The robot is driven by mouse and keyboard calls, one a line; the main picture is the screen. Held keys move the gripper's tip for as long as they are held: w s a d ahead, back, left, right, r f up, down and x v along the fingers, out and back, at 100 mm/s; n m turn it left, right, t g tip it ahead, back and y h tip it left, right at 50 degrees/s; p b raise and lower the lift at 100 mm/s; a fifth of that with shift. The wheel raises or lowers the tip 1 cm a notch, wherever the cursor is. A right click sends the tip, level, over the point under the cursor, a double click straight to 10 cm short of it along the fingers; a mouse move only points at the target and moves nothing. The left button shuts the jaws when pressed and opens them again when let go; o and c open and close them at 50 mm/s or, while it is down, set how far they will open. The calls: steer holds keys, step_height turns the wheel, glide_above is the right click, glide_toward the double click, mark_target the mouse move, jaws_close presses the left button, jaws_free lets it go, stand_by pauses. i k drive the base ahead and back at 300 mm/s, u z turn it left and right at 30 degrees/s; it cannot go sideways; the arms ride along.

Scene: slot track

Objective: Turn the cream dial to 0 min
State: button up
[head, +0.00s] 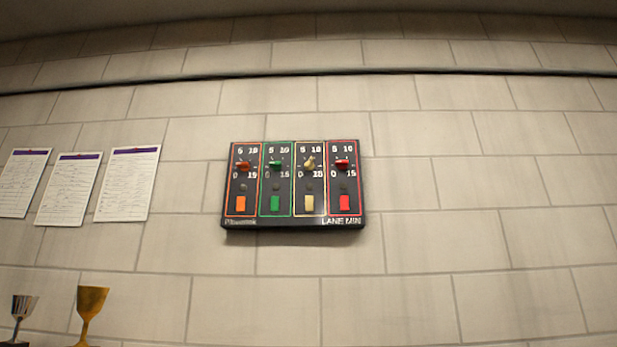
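The cream dial (309,163) is on a dark wall panel (290,223), in the third column from the left, which has a cream outline. Numbers stand around it, with 0 at the lower left. Its pointer seems to tilt upward, toward the upper numbers, but it is too small to read exactly. A cream rectangular button (308,205) sits below it in the same column. My gripper is not in view.
Orange (243,166), green (275,166) and red (342,164) dials share the panel close beside the cream one. Papers (130,183) hang on the wall at left. A gold cup (91,300) and a silver cup (23,307) stand at lower left. The wall right of the panel is bare.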

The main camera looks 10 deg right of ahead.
mark_target(310, 165)
steer(key=k, duration=0.45)
steer(key=u, duration=1.3)
steer(key=i, duration=1.2)
steer(key=z, duration=1.8)
